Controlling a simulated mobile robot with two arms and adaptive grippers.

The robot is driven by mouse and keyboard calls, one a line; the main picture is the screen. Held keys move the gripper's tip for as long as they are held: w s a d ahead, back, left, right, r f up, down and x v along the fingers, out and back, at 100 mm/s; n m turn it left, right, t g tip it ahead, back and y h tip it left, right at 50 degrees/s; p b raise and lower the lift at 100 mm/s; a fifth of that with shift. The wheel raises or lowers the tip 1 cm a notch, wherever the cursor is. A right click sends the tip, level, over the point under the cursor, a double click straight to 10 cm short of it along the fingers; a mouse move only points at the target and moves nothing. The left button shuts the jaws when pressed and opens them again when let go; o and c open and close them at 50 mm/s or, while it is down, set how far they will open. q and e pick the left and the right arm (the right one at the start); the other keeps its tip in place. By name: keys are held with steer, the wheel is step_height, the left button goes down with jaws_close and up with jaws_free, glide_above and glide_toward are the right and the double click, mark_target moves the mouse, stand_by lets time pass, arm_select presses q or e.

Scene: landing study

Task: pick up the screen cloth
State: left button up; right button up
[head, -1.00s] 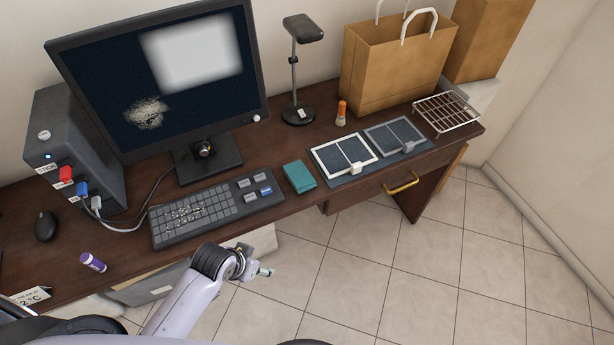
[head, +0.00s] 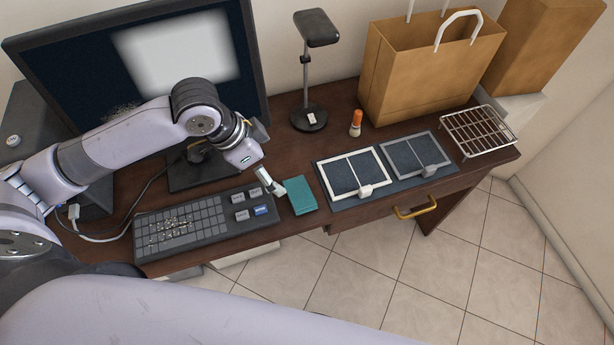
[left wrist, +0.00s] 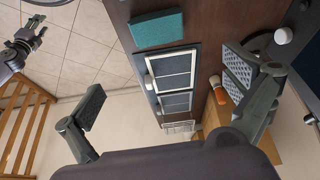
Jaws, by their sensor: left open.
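The screen cloth (head: 300,195) is a folded teal cloth lying flat on the desk, just right of the keyboard. It also shows at the top of the left wrist view (left wrist: 157,29). My left gripper (head: 270,182) is open and empty, above the desk beside the cloth's upper left edge in the head view. In the left wrist view its two padded fingers (left wrist: 166,86) stand wide apart, and the cloth is beyond them. My right gripper (left wrist: 30,36) shows small at the upper left of the left wrist view, over the floor; its jaws are unclear.
The keyboard (head: 195,224) with crumbs is left of the cloth. Two framed screens lie on a dark mat (head: 345,203) to its right. A lamp (head: 309,118), an orange-capped bottle (head: 355,124), a paper bag (head: 425,75) and a wire rack (head: 478,130) stand farther back and right.

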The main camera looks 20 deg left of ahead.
arm_select(q)
glide_toward(298, 194)
steer(key=f, duration=0.2)
steer(key=shift+w+d+f+p, duration=0.3)
steer(key=shift+w+d+f, duration=0.35)
steer(key=shift+w+d, duration=0.05)
steer(key=shift+f, duration=0.15)
steer(key=shift+w+d+f, duration=0.1)
steer(key=shift+d+f, duration=0.05)
steer(key=shift+f, duration=0.1)
steer(key=x, duration=0.3)
steer(key=shift+f+p, duration=0.4)
steer(key=shift+d+f, duration=0.15)
steer(key=shift+f, duration=0.35)
arm_select(e)
steer(key=shift+s+r, duration=0.55)
steer(key=shift+r, duration=0.15)
arm_select(q)
steer(key=shift+c, duration=0.6)
